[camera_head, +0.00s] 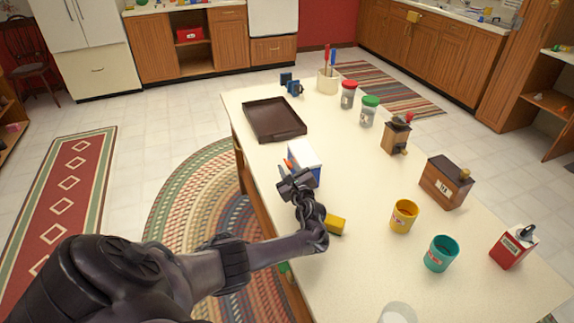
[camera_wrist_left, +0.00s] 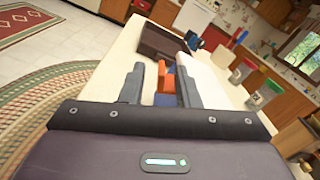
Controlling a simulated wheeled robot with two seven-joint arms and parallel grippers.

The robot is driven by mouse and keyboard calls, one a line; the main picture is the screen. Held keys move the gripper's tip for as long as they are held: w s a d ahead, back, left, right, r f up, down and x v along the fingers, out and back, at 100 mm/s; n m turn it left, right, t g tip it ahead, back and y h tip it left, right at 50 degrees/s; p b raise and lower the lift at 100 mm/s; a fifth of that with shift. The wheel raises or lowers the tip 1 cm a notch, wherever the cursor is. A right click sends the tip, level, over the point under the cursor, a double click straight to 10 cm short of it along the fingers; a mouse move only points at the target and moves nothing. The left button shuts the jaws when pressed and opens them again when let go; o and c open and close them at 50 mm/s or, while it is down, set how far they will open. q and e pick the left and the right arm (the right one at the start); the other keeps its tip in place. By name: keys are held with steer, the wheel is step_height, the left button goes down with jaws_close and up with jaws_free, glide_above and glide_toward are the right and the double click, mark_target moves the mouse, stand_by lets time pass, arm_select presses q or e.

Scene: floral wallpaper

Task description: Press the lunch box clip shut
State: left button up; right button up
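The lunch box (camera_head: 304,156) is white on top with blue sides and sits near the table's left edge. Its orange clip (camera_head: 289,164) is on the side facing left. In the left wrist view, the orange clip (camera_wrist_left: 168,84) shows upright between the fingers, with blue below it and the white top (camera_wrist_left: 207,80) to the right. My left gripper (camera_head: 290,177) is at the near left side of the box, partly covering it. Its fingers (camera_wrist_left: 160,88) are apart. I cannot tell whether they touch the clip. My right gripper is out of view.
A dark tray (camera_head: 274,119) lies behind the box. A yellow block (camera_head: 336,224) is beside my left wrist. A grinder (camera_head: 397,135), a wooden tea box (camera_head: 446,182), a yellow mug (camera_head: 404,216) and a teal mug (camera_head: 440,253) stand to the right. The table centre is clear.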

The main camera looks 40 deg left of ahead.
arm_select(q)
steer(key=shift+w+a+f, duration=0.1)
steer(key=shift+w+a, duration=0.3)
steer(key=shift+a, duration=0.15)
steer(key=shift+w+a, duration=0.35)
steer(key=shift+a, duration=0.1)
jaws_close()
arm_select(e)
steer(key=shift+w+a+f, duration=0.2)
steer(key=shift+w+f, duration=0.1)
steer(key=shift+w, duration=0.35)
